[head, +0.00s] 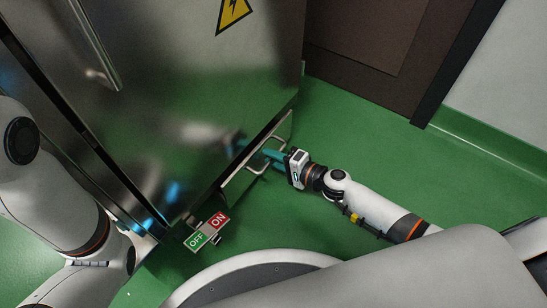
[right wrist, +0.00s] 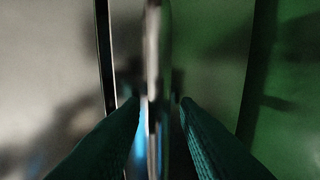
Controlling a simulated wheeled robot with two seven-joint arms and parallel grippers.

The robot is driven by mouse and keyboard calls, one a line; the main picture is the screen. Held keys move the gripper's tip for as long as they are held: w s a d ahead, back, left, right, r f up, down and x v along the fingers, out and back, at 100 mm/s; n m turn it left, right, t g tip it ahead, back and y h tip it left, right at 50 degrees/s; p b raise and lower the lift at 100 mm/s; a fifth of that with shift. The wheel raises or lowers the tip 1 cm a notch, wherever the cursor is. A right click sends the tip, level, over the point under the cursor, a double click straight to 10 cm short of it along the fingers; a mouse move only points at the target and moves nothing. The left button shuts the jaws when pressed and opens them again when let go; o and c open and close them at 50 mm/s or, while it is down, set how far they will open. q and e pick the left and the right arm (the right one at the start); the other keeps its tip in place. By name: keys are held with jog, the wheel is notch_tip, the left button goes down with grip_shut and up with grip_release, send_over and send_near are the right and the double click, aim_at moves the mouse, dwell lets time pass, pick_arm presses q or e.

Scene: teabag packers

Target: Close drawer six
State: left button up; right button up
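A steel drawer front (head: 236,183) with a bar handle (head: 275,140) is low on the metal cabinet's right side. A dark gap shows between this front and the cabinet body, so it stands slightly out. No drawer number is readable. My right gripper (head: 268,156), with teal fingers, is at the handle. In the right wrist view, the blurred handle bar (right wrist: 157,70) runs upright between the two fingers (right wrist: 160,103). The fingers are apart, with a gap visible beside the bar. My left arm shows at the left edge, but its gripper is out of view.
The tall metal cabinet (head: 190,90) fills the upper left, with a yellow warning sign (head: 232,13) and a long door handle (head: 95,40). An ON/OFF sign (head: 207,231) is at its foot. Green floor (head: 350,125) is clear to the right, before a brown door (head: 360,40).

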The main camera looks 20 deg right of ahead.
jog(key=shift+c, duration=0.5)
grip_shut()
jog(key=x, duration=0.3)
jog(key=shift+w+r, duration=0.15)
jog(key=shift+r, duration=0.15)
jog(key=shift+c, duration=0.4)
grip_release()
jog(key=shift+a, duration=0.1)
jog(key=shift+o, duration=0.9)
jog(key=shift+w+a, duration=0.1)
